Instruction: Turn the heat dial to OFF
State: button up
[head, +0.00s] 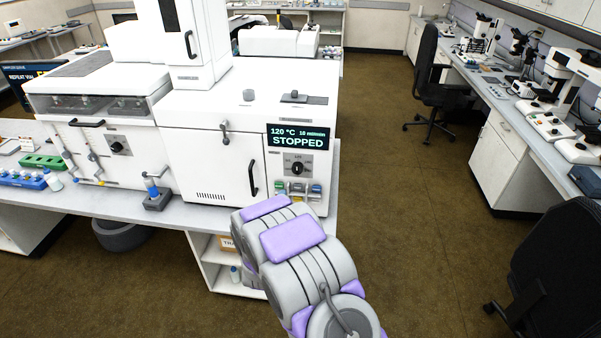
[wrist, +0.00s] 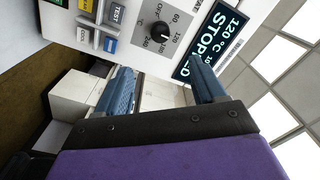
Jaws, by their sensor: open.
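The heat dial (head: 297,168) is a dark round knob on a grey plate on the front of the white oven (head: 208,158), just below its display. In the wrist view the dial (wrist: 158,33) shows rotated, with 60, 120, 180 and 240 printed around it; its exact pointer position is too small to tell. The display (head: 298,137) reads 120 °C, 10 minutes, STOPPED. My gripper (wrist: 163,85) is open and empty, its two blue fingers apart, with the dial beyond them and not touched. In the head view my arm hides the gripper.
Coloured buttons (wrist: 110,43), one marked TEST, sit beside the dial. The oven door has a black handle (head: 253,178). Another machine with its own dial (head: 117,147) stands left. A black chair (head: 555,268) is at right; the floor between is clear.

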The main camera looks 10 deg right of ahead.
aim_at(296, 171)
jog(key=b+x, duration=0.1)
jog(key=x, duration=1.5)
jog(key=shift+w+d+f+b, duration=0.1)
jog(key=shift+w+b, duration=0.2)
jog(key=shift+b, duration=0.05)
jog(key=shift+c, duration=0.4)
jog(key=c, duration=1)
